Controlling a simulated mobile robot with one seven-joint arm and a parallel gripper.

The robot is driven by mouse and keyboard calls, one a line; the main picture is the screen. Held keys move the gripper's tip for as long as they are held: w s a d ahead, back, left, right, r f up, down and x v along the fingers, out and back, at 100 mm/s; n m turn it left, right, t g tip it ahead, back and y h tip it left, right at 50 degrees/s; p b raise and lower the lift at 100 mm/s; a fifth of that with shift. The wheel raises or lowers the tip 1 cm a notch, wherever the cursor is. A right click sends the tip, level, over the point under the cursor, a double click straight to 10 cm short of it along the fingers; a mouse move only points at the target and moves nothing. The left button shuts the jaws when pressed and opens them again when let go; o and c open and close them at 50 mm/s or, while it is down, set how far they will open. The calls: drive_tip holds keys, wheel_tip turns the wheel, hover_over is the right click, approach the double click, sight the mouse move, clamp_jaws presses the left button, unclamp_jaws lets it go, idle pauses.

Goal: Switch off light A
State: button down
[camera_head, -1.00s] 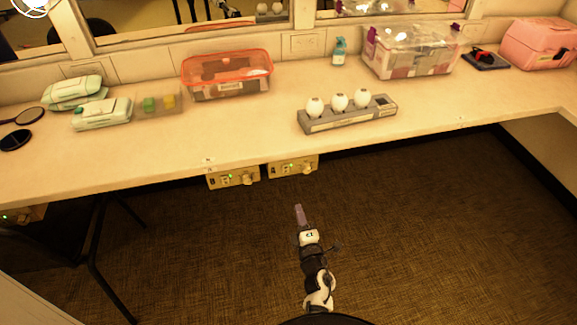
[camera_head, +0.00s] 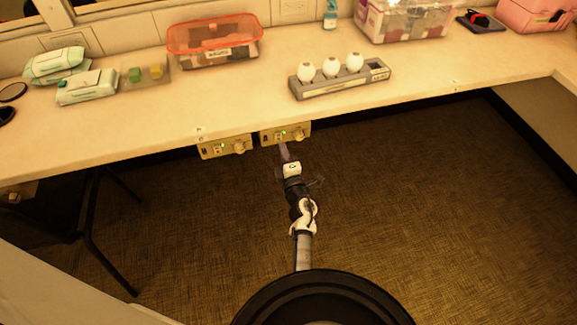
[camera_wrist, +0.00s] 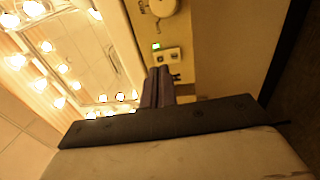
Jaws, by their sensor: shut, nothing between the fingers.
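Two cream control boxes hang under the counter's front edge, a left box (camera_head: 225,147) and a right box (camera_head: 286,133). Each has a round knob, a small switch area and a green light.
Black metal legs (camera_head: 90,225) stand below at left. Floor to the right is clear. Lit bulbs (camera_wrist: 62,68) show in the wrist view.

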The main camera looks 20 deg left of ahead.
sight(279, 135)
drive_tip(key=shift+x, duration=1.65)
